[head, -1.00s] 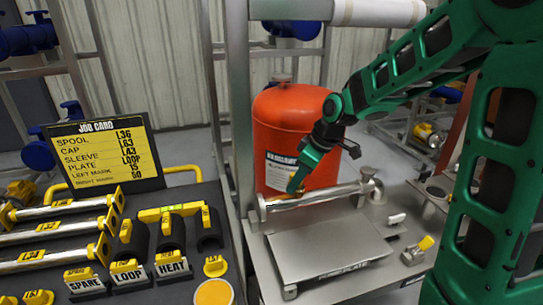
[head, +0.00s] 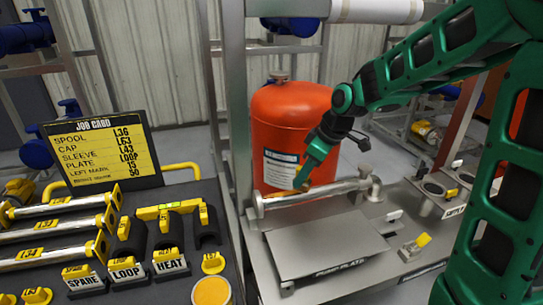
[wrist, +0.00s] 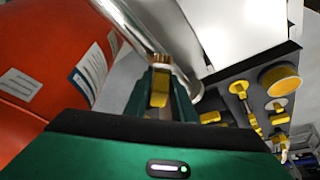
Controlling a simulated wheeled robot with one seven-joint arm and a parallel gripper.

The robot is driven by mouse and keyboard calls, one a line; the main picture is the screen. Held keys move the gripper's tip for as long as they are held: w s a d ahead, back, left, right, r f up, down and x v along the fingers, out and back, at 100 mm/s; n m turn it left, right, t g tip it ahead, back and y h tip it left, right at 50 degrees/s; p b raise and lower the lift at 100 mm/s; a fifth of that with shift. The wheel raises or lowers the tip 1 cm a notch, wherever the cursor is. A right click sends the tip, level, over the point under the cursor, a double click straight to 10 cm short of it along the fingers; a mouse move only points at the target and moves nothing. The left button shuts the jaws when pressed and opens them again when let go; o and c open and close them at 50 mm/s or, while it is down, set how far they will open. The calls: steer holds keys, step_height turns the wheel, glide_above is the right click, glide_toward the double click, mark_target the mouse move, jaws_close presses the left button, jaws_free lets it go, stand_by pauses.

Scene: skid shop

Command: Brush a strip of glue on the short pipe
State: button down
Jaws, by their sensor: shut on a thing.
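The short pipe (head: 325,192) is a bare silver tube lying level above the steel bench, with a flange at its left end. My gripper (head: 309,172) points down over the middle of the pipe. It is shut on a small yellow-handled brush (head: 302,186), whose brownish tip is at the pipe's upper side; I cannot tell if it touches. In the wrist view, the brush (wrist: 159,88) stands between the fingers in front of the pipe (wrist: 128,22). No glue strip can be made out on the pipe. A round yellow pot (head: 212,292) stands on the dark tray at left.
A red tank (head: 292,125) stands close behind the pipe. A grey plate (head: 325,245) lies in front of it. Yellow-ended spools (head: 55,232), dark sleeves (head: 170,232) and a job card (head: 100,152) are at left. A post (head: 233,100) rises left of the pipe.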

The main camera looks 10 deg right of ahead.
steer(key=shift+s+a+r, duration=0.15)
steer(key=shift+a+r, duration=0.1)
steer(key=shift+r, duration=2.95)
